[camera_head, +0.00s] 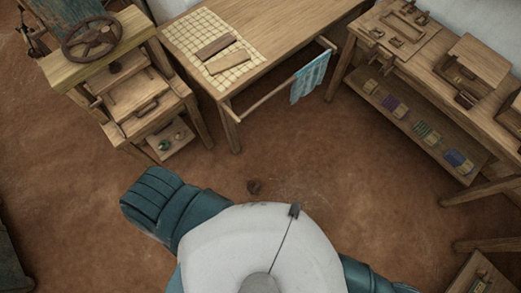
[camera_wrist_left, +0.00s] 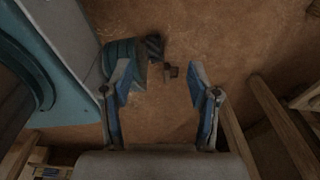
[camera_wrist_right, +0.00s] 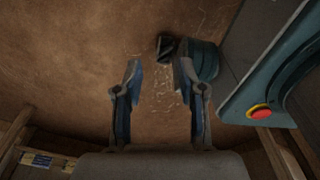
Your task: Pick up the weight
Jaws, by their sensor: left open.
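Neither gripper can be made out in the head view.
A wooden table (camera_head: 285,50) with a gridded mat and a rail holding a blue cloth (camera_head: 310,77) stands ahead. A wooden stand with a wheel (camera_head: 90,38) and drawers is at left. A bench (camera_head: 455,85) with a lower shelf is at right. The floor around the weight is clear.

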